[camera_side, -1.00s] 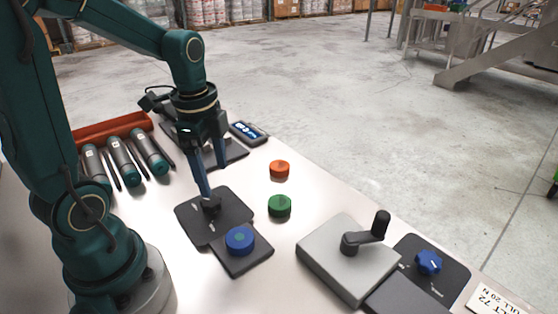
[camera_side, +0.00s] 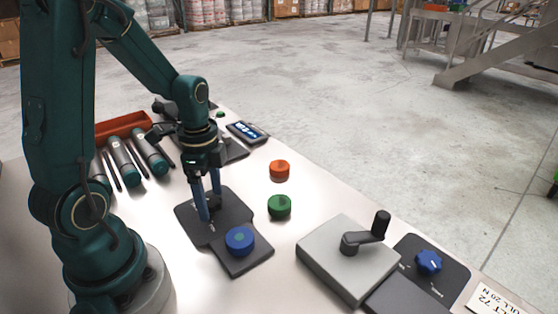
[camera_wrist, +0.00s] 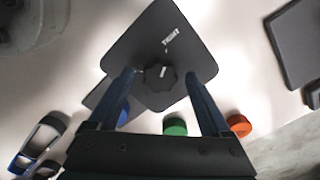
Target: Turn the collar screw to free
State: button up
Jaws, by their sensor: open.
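The collar screw looks to be the black lobed knob (camera_wrist: 160,76) on a dark square plate (camera_wrist: 150,32), which also shows in the side view (camera_side: 235,210). A pale mark on the knob points up, roughly toward the printed word TIGHT (camera_wrist: 171,38). My gripper (camera_side: 210,207) is open and points down over this plate. In the wrist view the knob lies between the two blue fingers, with a gap on each side. I cannot tell whether the fingertips reach down to its height. In the side view the fingers mostly hide the knob.
A blue disc (camera_side: 240,239) sits on the adjoining plate close by. A green cap (camera_side: 280,206) and an orange cap (camera_side: 279,169) stand to the right. Farther right are a grey box with a black crank (camera_side: 365,238) and a blue star knob (camera_side: 428,262).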

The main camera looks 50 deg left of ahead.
grip_shut()
jog(key=shift+n, duration=0.4)
jog(key=n, duration=0.4)
jog(key=shift+n, duration=0.4)
jog(key=n, duration=1.2)
jog(key=shift+n, duration=0.3)
jog(key=n, duration=0.5)
jog(key=shift+n, duration=0.3)
